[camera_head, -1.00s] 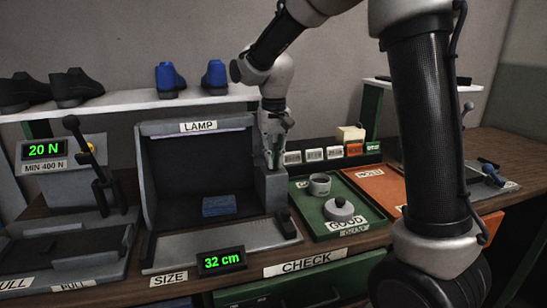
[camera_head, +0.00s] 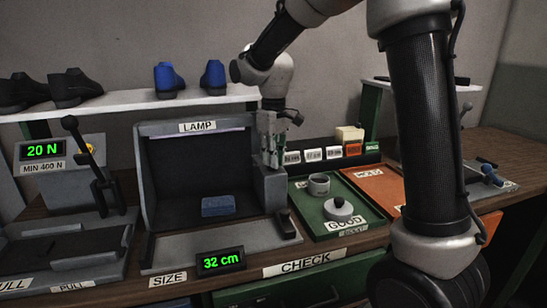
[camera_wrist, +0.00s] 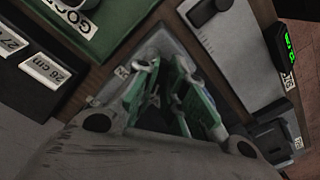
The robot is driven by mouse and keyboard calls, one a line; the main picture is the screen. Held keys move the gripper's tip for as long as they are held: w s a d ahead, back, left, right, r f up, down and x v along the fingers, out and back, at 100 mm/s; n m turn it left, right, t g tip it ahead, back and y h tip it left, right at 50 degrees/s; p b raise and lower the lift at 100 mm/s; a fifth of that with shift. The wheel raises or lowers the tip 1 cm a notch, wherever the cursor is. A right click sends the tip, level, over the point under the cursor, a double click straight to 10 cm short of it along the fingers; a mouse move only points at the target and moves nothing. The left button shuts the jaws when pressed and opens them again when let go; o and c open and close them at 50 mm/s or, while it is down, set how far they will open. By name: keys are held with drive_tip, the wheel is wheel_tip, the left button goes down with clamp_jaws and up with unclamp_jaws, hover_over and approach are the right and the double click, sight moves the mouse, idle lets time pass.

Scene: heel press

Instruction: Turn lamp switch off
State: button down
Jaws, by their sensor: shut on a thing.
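The lamp box (camera_head: 160,180) is a dark grey open booth with a LAMP label (camera_head: 198,127) on its top edge. A pale violet strip (camera_head: 210,135) shows just under that label. A grey block (camera_head: 271,188) stands at the booth's right side. My gripper (camera_head: 272,164) points down at the top of this block, its jaws shut on the lamp switch. The fingers hide the switch, so its position cannot be told. In the wrist view the green-padded fingers (camera_wrist: 172,72) reach over the grey block.
A blue block (camera_head: 218,206) lies inside the booth. A green tray (camera_head: 315,222) with a cup and a lidded pot is at the right, with an orange tray (camera_head: 385,190) beyond. A lever press (camera_head: 100,185) stands left. A shelf (camera_head: 130,103) with shoes runs behind.

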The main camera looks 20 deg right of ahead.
idle(0.4)
drive_tip(key=c, duration=1.5)
unclamp_jaws()
wheel_tip(320, 180, up, 12)
